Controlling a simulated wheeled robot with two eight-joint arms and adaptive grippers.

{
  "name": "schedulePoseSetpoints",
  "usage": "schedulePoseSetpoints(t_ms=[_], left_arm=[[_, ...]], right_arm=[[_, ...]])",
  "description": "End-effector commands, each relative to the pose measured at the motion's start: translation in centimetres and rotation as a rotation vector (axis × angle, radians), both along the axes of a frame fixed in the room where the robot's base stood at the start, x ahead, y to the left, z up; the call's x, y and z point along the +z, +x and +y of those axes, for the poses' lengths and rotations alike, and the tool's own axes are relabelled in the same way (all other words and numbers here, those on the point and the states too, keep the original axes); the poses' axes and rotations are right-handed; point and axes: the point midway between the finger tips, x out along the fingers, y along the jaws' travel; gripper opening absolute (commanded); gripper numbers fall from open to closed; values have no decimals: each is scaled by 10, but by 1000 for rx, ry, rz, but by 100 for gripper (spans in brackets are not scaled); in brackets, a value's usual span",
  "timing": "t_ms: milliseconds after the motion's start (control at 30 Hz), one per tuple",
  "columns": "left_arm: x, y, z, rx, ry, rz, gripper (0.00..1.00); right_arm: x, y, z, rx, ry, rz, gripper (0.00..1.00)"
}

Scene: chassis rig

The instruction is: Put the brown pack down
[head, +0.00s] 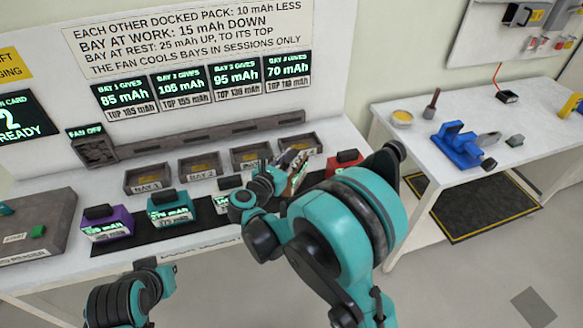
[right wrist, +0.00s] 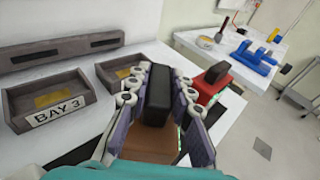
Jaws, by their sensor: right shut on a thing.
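My right gripper (head: 292,163) is shut on the brown pack (right wrist: 150,142), gripping its black handle (right wrist: 157,98) between the two fingers. In the head view the pack is mostly hidden by the gripper and arm. The pack is near the front of the rightmost bay tray (head: 299,143), between that tray and the red pack (head: 344,160). I cannot tell whether its underside touches anything. The tray also shows behind the fingers in the right wrist view (right wrist: 108,75).
Bay 3 (right wrist: 45,112), bay 2 (head: 197,167) and bay 1 (head: 148,180) hold no pack. Purple (head: 106,224), teal (head: 170,206) and white packs (head: 228,186) stand along the dark strip (head: 140,243). A side table (head: 440,160) with blue tool stands right.

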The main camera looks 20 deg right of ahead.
Motion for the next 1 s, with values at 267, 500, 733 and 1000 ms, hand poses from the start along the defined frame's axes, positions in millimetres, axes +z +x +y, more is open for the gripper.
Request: schedulePoseSetpoints(t_ms=[267, 500, 733, 1000], left_arm=[[-18, 0, 0, 0, 0, 0, 0], [-17, 0, 0, 0, 0, 0, 0], [-18, 0, 0, 0, 0, 0, 0], [-16, 0, 0, 0, 0, 0, 0]], right_arm=[[-35, 0, 0, 0, -1, 0, 0], [-34, 0, 0, 0, -1, 0, 0], [-36, -1, 0, 0, 0, 0, 42], [-33, -1, 0, 0, 0, 0, 42]])
